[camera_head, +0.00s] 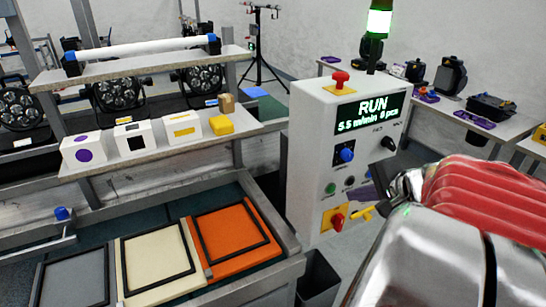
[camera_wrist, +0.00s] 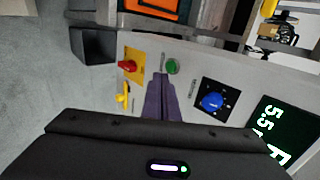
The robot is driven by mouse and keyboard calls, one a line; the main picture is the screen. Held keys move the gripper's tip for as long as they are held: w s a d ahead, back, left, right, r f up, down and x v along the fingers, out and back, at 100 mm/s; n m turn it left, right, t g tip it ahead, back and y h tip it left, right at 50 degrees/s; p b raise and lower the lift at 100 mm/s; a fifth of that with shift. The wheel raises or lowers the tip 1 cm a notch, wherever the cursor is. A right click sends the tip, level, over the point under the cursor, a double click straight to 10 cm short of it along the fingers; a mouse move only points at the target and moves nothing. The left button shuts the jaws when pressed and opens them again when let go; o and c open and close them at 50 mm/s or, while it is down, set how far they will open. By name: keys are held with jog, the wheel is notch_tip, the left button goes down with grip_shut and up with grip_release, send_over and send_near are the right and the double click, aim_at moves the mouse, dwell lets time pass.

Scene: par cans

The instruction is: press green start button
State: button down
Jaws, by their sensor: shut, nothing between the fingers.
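The green button (camera_head: 330,188) is on the front of the white control cabinet (camera_head: 312,130), below a blue knob. In the wrist view the green button (camera_wrist: 173,66) lies just beyond and slightly right of my fingertips. My gripper (camera_wrist: 161,78) has purple fingers, shut together and empty, pointing at the panel. In the head view my gripper (camera_head: 362,194) is to the right of the button, apart from it in the picture. I cannot tell how far the tips are from the panel. The cabinet's display (camera_head: 371,108) reads RUN, 5.5 m/min, 0 pcs.
A blue knob (camera_wrist: 212,102) and a red switch on a yellow plate (camera_wrist: 127,65) flank the button. A red mushroom knob (camera_head: 340,79) tops the cabinet, and the lamp (camera_head: 379,22) glows green. A dark bin (camera_head: 318,280) stands below. Shelves with boxes are left.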

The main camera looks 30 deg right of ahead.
jog(key=v, duration=0.6)
jog(key=shift+s, duration=0.2)
jog(key=shift+r, duration=0.1)
